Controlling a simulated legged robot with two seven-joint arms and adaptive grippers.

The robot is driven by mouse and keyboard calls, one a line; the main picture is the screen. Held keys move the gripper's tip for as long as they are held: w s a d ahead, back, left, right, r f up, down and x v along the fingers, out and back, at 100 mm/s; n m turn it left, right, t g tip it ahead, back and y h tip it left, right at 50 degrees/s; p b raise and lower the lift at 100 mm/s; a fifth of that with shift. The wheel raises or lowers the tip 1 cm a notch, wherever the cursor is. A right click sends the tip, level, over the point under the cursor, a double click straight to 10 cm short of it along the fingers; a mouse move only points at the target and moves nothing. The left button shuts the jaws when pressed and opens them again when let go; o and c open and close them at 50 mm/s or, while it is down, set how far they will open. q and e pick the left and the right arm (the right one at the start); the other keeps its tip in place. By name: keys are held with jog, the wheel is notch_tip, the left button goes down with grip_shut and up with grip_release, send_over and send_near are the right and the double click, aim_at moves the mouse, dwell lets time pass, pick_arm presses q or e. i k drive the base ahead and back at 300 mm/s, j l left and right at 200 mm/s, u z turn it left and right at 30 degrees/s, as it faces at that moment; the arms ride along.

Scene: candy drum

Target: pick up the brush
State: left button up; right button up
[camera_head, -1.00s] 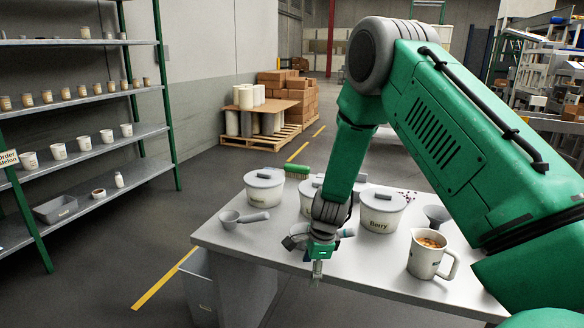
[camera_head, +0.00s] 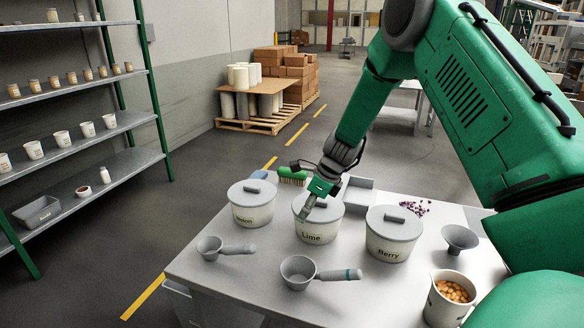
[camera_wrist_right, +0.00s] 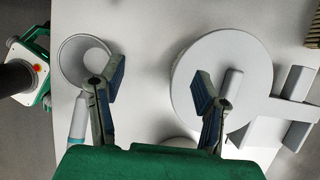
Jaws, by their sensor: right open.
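The brush (camera_head: 292,176) has a green back and tan bristles. It lies at the far edge of the table, behind and between the Melon tub (camera_head: 251,208) and the Lime tub (camera_head: 316,232). In the right wrist view, tan bristles (camera_wrist_right: 313,32) show at the upper right edge, partly cut off. My right gripper (camera_head: 308,209) is over the Lime tub's lid, short of the brush. Its fingers (camera_wrist_right: 158,76) are spread and empty in the wrist view, with a lidded tub under the right finger. My left gripper is not in view.
The Berry tub (camera_head: 393,236) stands to the right. Two scoops (camera_head: 298,271) (camera_head: 211,248) lie in front. A grey tray-like piece (camera_head: 358,194) lies behind the Lime tub, near purple candies (camera_head: 417,208). A funnel (camera_head: 459,238) and a jug of candies (camera_head: 446,298) stand at right.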

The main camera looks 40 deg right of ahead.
aim_at(285, 174)
jog(key=i+l, duration=0.3)
jog(key=l, duration=0.15)
jog(key=i+l, duration=0.65)
jog(key=l, duration=0.25)
